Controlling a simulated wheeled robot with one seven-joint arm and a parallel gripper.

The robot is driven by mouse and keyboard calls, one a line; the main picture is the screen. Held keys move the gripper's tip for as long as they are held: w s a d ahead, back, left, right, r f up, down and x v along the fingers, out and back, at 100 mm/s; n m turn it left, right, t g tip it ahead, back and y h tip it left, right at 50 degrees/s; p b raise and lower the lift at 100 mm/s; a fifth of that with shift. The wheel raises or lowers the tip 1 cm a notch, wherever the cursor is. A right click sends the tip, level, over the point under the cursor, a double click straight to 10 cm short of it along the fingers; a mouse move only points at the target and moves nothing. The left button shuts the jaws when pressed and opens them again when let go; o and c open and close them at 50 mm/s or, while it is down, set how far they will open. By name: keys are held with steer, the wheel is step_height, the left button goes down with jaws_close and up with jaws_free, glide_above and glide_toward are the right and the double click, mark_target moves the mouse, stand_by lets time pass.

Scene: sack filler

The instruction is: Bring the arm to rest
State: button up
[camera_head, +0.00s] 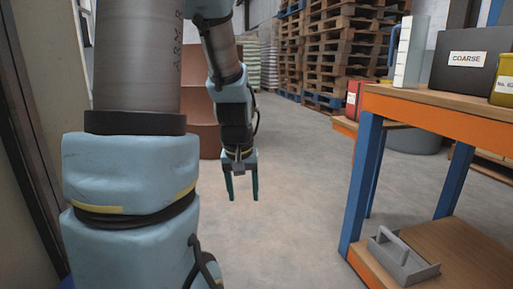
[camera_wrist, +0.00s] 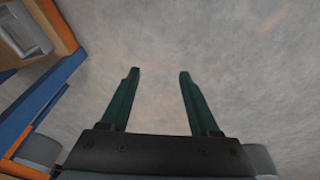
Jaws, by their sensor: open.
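My gripper (camera_head: 242,188) hangs from my arm in the middle of the head view, with its two fingers pointing down over the floor. The fingers are apart and nothing is between them. The wrist view shows the same open gripper (camera_wrist: 157,75), its dark green fingers spread over bare grey floor. My light-blue arm fills the left part of the head view and hides what lies behind it.
An orange and blue workbench (camera_head: 440,100) stands at the right, bearing a dark bin labelled COARSE (camera_head: 467,59). A grey handled tray (camera_head: 403,262) lies on its lower shelf. Pallet stacks (camera_head: 340,45) stand at the back. The floor (camera_head: 290,190) between is clear.

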steer(key=s+a, duration=0.3)
steer(key=s, duration=0.2)
steer(key=w+p+v, duration=0.2)
steer(key=p+v, duration=1.4)
steer(key=w+d+r+p+v, duration=0.1)
steer(key=w+p+v, duration=0.2)
steer(key=p+v, duration=1.3)
steer(key=w+d+p+v, duration=0.1)
steer(key=w+p+v, duration=0.2)
steer(key=p+v, duration=1.2)
steer(key=shift+r+m+g+p, duration=0.4)
steer(key=shift+r+p, duration=0.4)
steer(key=shift+p, duration=0.45)
steer(key=shift+s, duration=0.1)
